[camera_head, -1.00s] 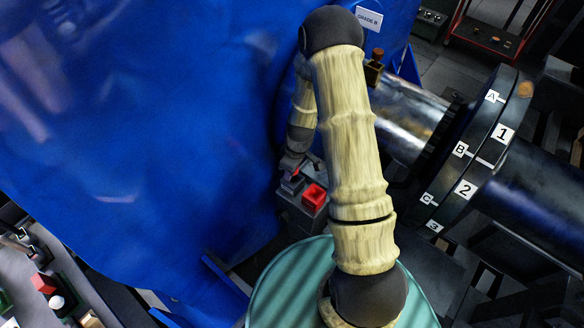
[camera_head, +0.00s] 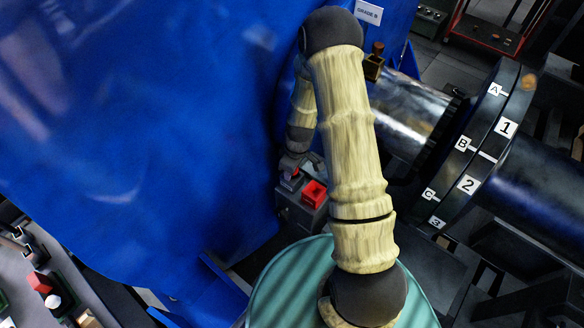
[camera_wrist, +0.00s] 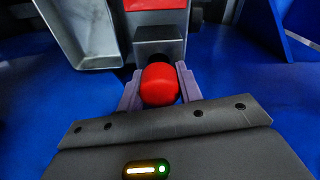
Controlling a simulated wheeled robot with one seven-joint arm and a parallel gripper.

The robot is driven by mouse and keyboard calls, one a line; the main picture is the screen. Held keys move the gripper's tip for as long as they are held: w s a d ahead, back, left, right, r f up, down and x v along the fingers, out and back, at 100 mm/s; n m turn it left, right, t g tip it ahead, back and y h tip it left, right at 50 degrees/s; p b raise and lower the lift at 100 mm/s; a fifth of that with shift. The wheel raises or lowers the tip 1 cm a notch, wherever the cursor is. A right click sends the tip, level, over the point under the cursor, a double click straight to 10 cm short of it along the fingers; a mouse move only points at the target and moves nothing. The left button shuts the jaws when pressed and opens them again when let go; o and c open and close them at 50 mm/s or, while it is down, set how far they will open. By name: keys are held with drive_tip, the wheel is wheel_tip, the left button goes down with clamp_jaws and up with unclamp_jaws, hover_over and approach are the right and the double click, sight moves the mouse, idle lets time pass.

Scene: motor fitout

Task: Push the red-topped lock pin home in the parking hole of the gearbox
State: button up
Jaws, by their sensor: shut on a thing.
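The lock pin's red top (camera_wrist: 159,84) sits between the two grey fingers of my gripper (camera_wrist: 159,93) in the wrist view, with a finger against each side. My gripper is shut on it. Directly behind the red top is a dark block of the gearbox (camera_wrist: 158,40); the pin's shank and the parking hole are hidden, so I cannot tell how deep the pin sits. In the head view the gearbox (camera_head: 293,213) stands left of my arm, and my gripper (camera_head: 288,180) is at its upper left, small and partly hidden.
A red square part (camera_head: 314,193) sits on top of the gearbox. A large shaft flange (camera_head: 480,150) with lettered and numbered labels stands at the right. A grey chute-like part (camera_wrist: 82,30) is close to my gripper at upper left.

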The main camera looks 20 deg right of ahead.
drive_tip(key=o, duration=1.1)
drive_tip(key=shift+o, duration=0.2)
wheel_tip(320, 180, up, 17)
drive_tip(key=s+d+b, duration=0.1)
drive_tip(key=shift+s+d, duration=0.15)
drive_tip(key=shift+d, duration=0.1)
drive_tip(key=shift+r, duration=0.1)
drive_tip(key=s+a, duration=0.7)
drive_tip(key=a, duration=0.2)
drive_tip(key=shift+a+b, duration=0.35)
drive_tip(key=shift+b, duration=0.05)
drive_tip(key=shift+s+d, duration=0.1)
idle(0.5)
